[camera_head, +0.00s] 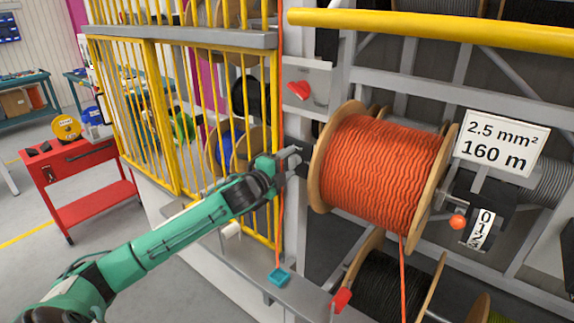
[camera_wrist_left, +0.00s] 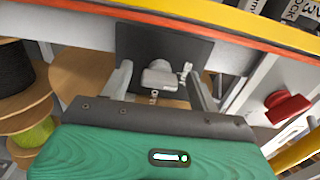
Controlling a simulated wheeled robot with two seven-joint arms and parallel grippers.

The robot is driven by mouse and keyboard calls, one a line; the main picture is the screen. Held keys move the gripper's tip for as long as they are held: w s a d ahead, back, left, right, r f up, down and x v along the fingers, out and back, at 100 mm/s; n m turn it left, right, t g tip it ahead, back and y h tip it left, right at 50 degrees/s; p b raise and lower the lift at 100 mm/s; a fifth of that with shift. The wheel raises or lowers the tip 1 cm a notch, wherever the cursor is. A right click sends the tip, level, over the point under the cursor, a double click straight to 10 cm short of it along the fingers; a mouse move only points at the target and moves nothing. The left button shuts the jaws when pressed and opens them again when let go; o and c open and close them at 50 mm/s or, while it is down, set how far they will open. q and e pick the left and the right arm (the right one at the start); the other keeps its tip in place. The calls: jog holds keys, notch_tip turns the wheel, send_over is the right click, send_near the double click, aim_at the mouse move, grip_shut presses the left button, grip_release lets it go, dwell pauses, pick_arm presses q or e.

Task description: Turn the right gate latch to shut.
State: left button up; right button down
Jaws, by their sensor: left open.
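My left gripper (camera_head: 297,160) is at the right edge of the yellow barred gate (camera_head: 155,115), just left of the orange cable reel. In the left wrist view my open fingers (camera_wrist_left: 160,85) stand either side of a small grey metal fitting (camera_wrist_left: 159,74) on a dark plate (camera_wrist_left: 185,45). It looks like the gate latch. I cannot tell whether the fingers touch it or which way it is turned. In the head view my gripper mostly hides it. A red handle (camera_head: 299,90) sits on a grey plate above my gripper. My right gripper is not in view.
The orange reel (camera_head: 380,165) is close on the right, with a black reel (camera_head: 395,285) below. An orange cord hangs by the gate post to a teal piece (camera_head: 279,277) on the grey ledge. A red cart (camera_head: 85,175) stands at left. A yellow rail (camera_head: 430,28) crosses the upper right.

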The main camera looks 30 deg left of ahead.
pick_arm(q)
jog(key=s+a+b, duration=0.1)
jog(key=s+b, duration=0.4)
jog(key=s, duration=0.8)
jog(key=shift+s, duration=0.4)
dwell(0.5)
